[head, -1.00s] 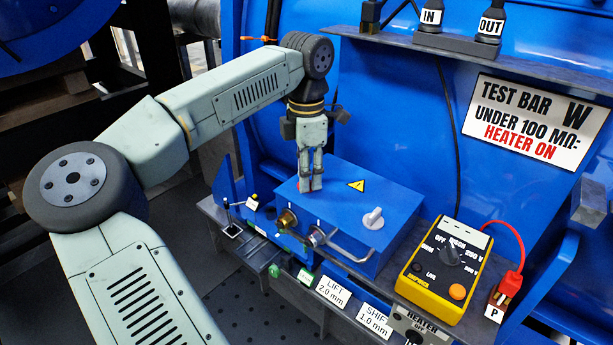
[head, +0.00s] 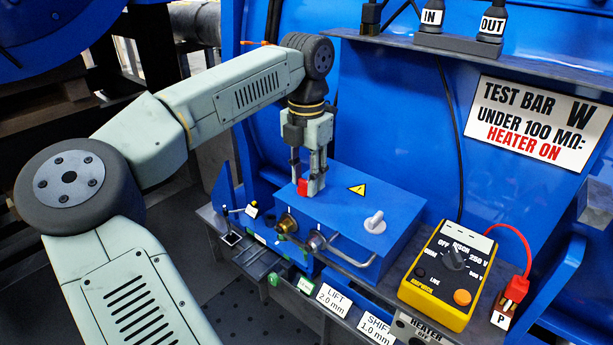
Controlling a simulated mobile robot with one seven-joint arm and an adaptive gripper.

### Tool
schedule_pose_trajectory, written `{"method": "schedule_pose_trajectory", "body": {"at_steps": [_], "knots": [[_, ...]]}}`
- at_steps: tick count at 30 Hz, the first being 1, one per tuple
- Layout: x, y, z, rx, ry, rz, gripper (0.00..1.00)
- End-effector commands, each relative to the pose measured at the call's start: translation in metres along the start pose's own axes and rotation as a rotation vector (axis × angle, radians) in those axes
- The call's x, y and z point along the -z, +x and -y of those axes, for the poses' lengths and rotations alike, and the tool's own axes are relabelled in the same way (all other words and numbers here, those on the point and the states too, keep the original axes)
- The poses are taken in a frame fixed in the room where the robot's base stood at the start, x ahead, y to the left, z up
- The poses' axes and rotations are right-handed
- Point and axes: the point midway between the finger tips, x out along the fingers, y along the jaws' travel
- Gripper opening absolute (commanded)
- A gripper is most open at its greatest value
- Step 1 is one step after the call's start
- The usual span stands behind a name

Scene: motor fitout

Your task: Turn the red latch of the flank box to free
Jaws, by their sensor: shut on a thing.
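The flank box (head: 345,212) is a blue box with a yellow warning triangle, a grey knob and a bar handle on its front. The red latch (head: 304,187) sits on the left part of its lid. My gripper (head: 312,188) points straight down at it, with its fingertips at the latch. The jaws are shut on the latch and hide part of it. The latch's exact angle is hard to tell.
A yellow tester (head: 440,295) with a red lead stands at the right. A shelf with IN and OUT connectors (head: 460,30) is above. Two round fittings protrude from the box front.

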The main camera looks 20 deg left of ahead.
Motion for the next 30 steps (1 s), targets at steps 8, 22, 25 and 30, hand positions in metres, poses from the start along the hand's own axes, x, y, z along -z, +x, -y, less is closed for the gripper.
{"method": "schedule_pose_trajectory", "body": {"at_steps": [8,22,25,30], "knots": [[0.0004,0.0,-0.0004,0.0,-0.007,-0.001,0.04],[0.0002,0.0001,-0.0002,0.0,-0.004,-0.001,0.52],[0.0001,0.0,-0.0001,0.001,-0.004,0.0,0.52],[0.0,-0.0019,-0.0001,0.0,-0.004,0.0,0.52]]}}
